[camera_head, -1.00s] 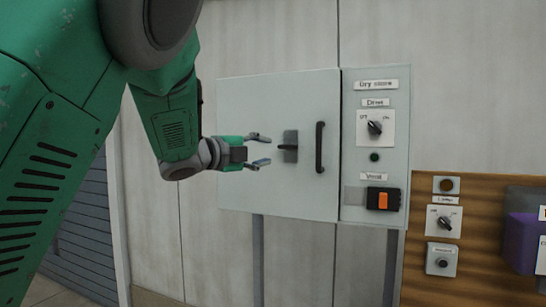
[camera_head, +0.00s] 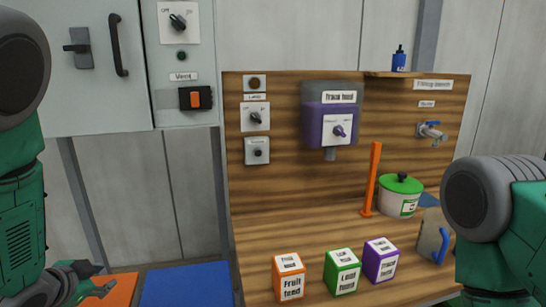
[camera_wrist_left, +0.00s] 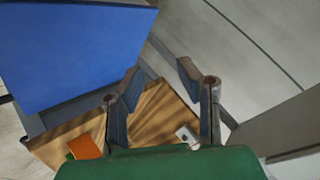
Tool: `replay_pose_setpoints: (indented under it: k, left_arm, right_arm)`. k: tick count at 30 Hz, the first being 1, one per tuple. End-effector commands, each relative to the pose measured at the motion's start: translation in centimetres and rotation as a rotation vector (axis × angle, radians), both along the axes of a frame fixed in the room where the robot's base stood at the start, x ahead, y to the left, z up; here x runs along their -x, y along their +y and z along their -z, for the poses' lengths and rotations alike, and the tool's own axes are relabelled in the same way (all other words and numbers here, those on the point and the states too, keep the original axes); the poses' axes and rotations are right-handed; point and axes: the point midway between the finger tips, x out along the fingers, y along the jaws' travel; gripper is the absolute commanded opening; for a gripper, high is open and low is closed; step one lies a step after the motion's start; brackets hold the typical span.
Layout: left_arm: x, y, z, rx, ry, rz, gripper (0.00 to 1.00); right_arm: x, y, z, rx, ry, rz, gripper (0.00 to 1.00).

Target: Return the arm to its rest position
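My left arm (camera_head: 20,225), green with dark grey joints, hangs at the left edge of the head view. Its gripper (camera_head: 104,281) is low at the lower left, in front of an orange surface (camera_head: 112,288). In the left wrist view the two fingers of my left gripper (camera_wrist_left: 160,70) stand apart with nothing between them. My right arm (camera_head: 510,225) shows at the right edge. Its gripper is out of the picture.
A grey cabinet (camera_head: 95,85) with a latch and black handle is at upper left. A wooden bench (camera_head: 265,240) carries fruit (camera_head: 289,278), leaf (camera_head: 342,271) and purple (camera_head: 381,259) boxes and a green-lidded pot (camera_head: 400,198). A blue surface (camera_head: 186,286) lies beside my left gripper.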

Motion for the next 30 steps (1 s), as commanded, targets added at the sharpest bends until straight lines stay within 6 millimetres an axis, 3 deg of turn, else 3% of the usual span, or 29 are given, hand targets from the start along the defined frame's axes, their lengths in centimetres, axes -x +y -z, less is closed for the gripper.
replay_pose_setpoints:
  k: [1,6,9,13,18,21,30]
  left_arm:
    - [2.2,-0.7,3.9,0.045,0.075,-0.045,0.31]
    - [9.8,-3.1,13.2,0.168,0.295,-0.210,0.31]
    - [14.9,-4.5,17.5,0.225,0.426,-0.311,0.31]
    - [21.8,-6.5,21.8,0.279,0.589,-0.442,0.31]
    - [28.7,-8.4,24.7,0.316,0.748,-0.579,0.31]
    - [30.8,-9.0,25.2,0.322,0.797,-0.621,0.31]
    - [31.5,-9.1,25.3,0.325,0.813,-0.637,0.31]
  right_arm:
    - [0.0,0.0,0.7,0.000,0.000,0.000,0.40]
    - [0.0,0.0,1.9,0.000,0.000,0.000,0.40]
    - [0.0,0.0,2.6,0.000,0.000,0.000,0.40]
    - [0.0,0.0,3.5,0.000,0.000,0.000,0.40]
    - [0.0,0.0,4.2,0.000,0.000,0.000,0.40]
    - [0.0,0.0,4.4,0.000,0.000,0.000,0.40]
    - [0.0,0.0,4.4,0.000,0.000,0.000,0.40]
